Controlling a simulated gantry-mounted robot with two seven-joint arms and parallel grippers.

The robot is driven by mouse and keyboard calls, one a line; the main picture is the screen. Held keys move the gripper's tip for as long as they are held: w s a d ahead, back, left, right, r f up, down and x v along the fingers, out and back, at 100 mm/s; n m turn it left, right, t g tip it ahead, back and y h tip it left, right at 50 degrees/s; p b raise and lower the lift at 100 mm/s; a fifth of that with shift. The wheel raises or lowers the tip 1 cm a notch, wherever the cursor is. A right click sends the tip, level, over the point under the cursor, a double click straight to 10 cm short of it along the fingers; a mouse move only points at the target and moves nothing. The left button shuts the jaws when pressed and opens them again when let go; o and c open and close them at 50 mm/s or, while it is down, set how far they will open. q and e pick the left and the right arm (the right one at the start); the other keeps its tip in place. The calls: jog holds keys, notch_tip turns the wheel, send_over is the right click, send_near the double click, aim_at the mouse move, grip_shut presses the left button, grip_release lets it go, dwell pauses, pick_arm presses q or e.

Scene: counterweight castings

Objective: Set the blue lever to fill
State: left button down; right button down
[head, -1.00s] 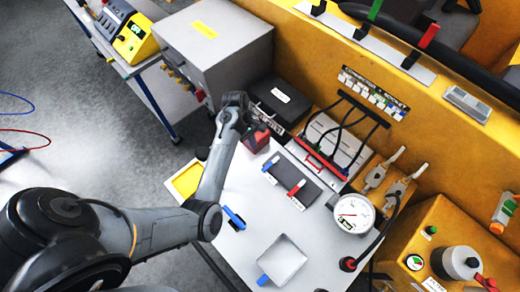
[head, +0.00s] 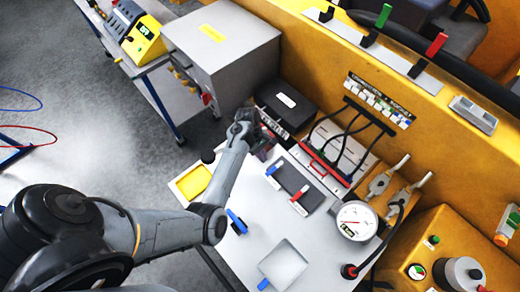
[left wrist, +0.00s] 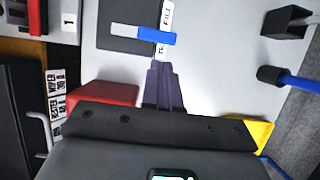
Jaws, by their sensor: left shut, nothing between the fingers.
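The blue lever (head: 274,168) is on a dark plate (head: 296,186) on the white bench top. In the left wrist view the blue lever (left wrist: 143,35) lies crosswise, its blue end between a label reading FILL (left wrist: 166,14) and a second label, partly covered, on the other side. My left gripper (left wrist: 163,92) is shut and empty. Its fingertips point at the lever's blue end and look close to it; I cannot tell whether they touch. In the head view my left gripper (head: 262,146) is beside the plate, its fingers hard to make out. My right gripper is not in view.
A red-handled lever (head: 299,195) shares the plate. A red block (left wrist: 100,96) is close beside my left gripper. A black box (head: 284,104), a gauge (head: 356,220), a yellow tray (head: 193,182) and a grey tray (head: 284,264) stand around. The bench between plate and grey tray is clear.

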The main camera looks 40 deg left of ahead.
aim_at(275, 169)
pick_arm(q)
jog(key=shift+x, duration=2.35)
jog(key=shift+a, duration=0.1)
